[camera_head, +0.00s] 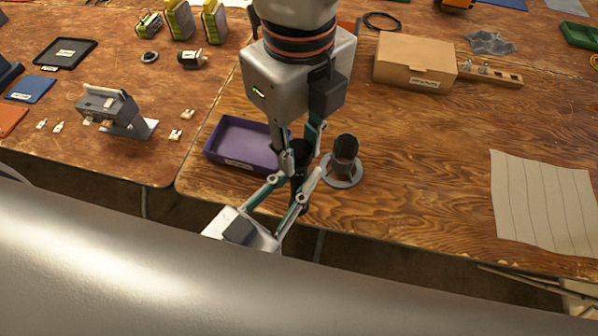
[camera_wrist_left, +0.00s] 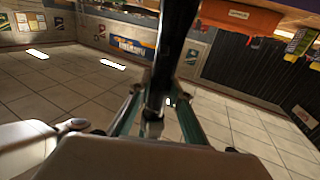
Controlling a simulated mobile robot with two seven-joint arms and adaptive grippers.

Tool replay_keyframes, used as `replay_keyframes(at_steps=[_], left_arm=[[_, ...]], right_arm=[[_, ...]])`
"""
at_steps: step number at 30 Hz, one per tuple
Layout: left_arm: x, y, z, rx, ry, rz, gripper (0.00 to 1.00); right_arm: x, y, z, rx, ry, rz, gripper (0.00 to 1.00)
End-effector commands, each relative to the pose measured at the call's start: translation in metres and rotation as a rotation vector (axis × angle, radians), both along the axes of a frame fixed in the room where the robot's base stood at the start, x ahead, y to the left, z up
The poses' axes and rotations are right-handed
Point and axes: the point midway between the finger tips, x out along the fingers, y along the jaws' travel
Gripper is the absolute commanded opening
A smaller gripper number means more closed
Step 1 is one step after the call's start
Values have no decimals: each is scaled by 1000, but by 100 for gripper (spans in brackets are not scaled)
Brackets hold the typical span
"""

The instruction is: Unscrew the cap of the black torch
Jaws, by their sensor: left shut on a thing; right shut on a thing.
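The black torch (camera_head: 301,161) is upright near the table's front edge, between my two grippers. My left gripper (camera_head: 297,184) reaches up from below and is shut on its lower part. My right gripper (camera_head: 300,146) comes down from above and is shut on its upper part. The fingers hide much of the torch, and I cannot tell where the cap begins. In the left wrist view, the left fingers (camera_wrist_left: 155,118) close on the dark torch (camera_wrist_left: 176,45), which runs to the top of the picture.
A dark cup on a grey round base (camera_head: 343,172) stands just right of the torch. A purple tray (camera_head: 222,158) is close on the left. A cardboard box (camera_head: 415,62) stands further back, and a pale cloth (camera_head: 543,203) lies at right. The table between them is clear.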

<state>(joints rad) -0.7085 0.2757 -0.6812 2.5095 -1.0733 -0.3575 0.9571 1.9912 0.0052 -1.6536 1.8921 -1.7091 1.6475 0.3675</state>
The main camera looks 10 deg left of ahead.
Motion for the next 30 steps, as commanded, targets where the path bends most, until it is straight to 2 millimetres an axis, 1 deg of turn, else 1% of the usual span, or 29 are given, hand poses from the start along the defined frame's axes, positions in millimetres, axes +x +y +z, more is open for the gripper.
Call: replay_keyframes(at_steps=[3, 14, 17, 24, 27, 30], left_arm=[[0, 0, 2, -3, -4, -1, 0], [0, 0, 3, -4, -5, -1, 0], [0, 0, 3, -4, -5, -1, 0], [0, 0, 3, -5, -6, -1, 0], [0, 0, 3, -5, -6, -1, 0], [0, 0, 3, -5, -6, -1, 0]], right_arm=[[0, 0, -1, -1, 0, 67, 2], [0, 0, -1, -1, 0, 99, 2], [0, 0, -1, -1, -1, 192, 2], [0, 0, -1, -2, 0, 486, 2], [0, 0, -1, -2, 0, 556, 2], [0, 0, -1, -1, -1, 579, 2]])
